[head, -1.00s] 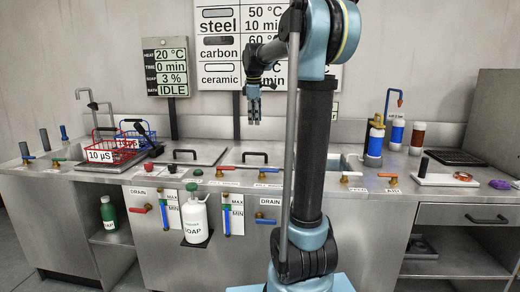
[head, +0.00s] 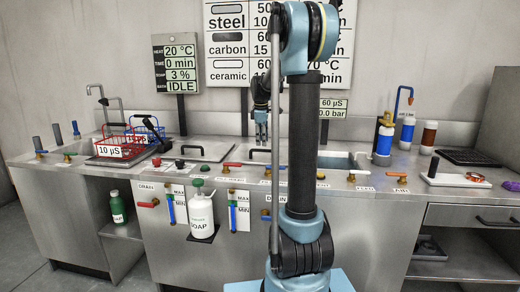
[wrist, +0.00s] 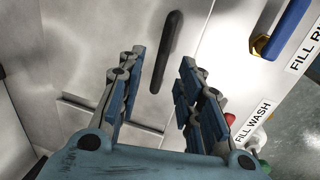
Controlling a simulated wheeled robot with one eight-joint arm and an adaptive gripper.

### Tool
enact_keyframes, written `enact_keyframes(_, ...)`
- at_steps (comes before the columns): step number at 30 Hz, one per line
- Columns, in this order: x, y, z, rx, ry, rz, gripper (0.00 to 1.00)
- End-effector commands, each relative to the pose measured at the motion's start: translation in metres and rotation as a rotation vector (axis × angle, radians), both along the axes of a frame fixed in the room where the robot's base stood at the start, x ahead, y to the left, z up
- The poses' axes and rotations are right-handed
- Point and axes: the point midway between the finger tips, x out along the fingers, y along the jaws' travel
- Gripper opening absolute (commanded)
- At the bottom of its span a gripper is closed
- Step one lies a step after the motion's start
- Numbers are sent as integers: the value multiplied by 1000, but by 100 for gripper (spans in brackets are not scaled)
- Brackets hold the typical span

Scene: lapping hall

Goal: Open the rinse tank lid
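The rinse tank lid (head: 238,156) is a flat steel panel in the counter, the right one of two lids. It lies closed, with a dark bar handle (head: 260,151) near its front edge. The handle also shows in the wrist view (wrist: 168,50), just beyond the fingers. My gripper (head: 261,140) points down just above this handle. In the wrist view my gripper (wrist: 157,70) is open and empty, its fingers apart on either side of the handle's near end. I cannot tell whether they touch it.
The wash lid (head: 200,148) with its own handle is to the left. Valve levers line the counter front, including a blue one (wrist: 285,25) by a "FILL RI..." label. An open basin (head: 340,161) is right, a red basket (head: 118,148) left.

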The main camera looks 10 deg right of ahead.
Motion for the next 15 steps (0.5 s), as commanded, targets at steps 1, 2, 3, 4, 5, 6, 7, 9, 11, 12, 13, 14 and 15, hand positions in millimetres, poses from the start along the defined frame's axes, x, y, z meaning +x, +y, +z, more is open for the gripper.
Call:
enact_keyframes(1,2,-1,-8,0,0,0,33)
enact_keyframes(2,2,-1,-13,0,0,0,33)
enact_keyframes(3,4,-1,-18,0,0,0,33)
enact_keyframes(4,4,-1,-22,0,0,0,33)
enact_keyframes(5,5,-1,-25,0,0,0,33)
enact_keyframes(6,6,-2,-29,0,0,0,33)
enact_keyframes(7,6,-2,-32,0,0,0,33)
enact_keyframes(9,7,-2,-37,0,0,0,33)
enact_keyframes(11,7,-2,-40,0,0,0,33)
enact_keyframes(12,8,-2,-41,0,0,0,33)
enact_keyframes(13,8,-2,-42,0,0,0,33)
enact_keyframes(14,8,-2,-43,0,0,0,33)
enact_keyframes(15,8,-2,-43,0,0,0,33)
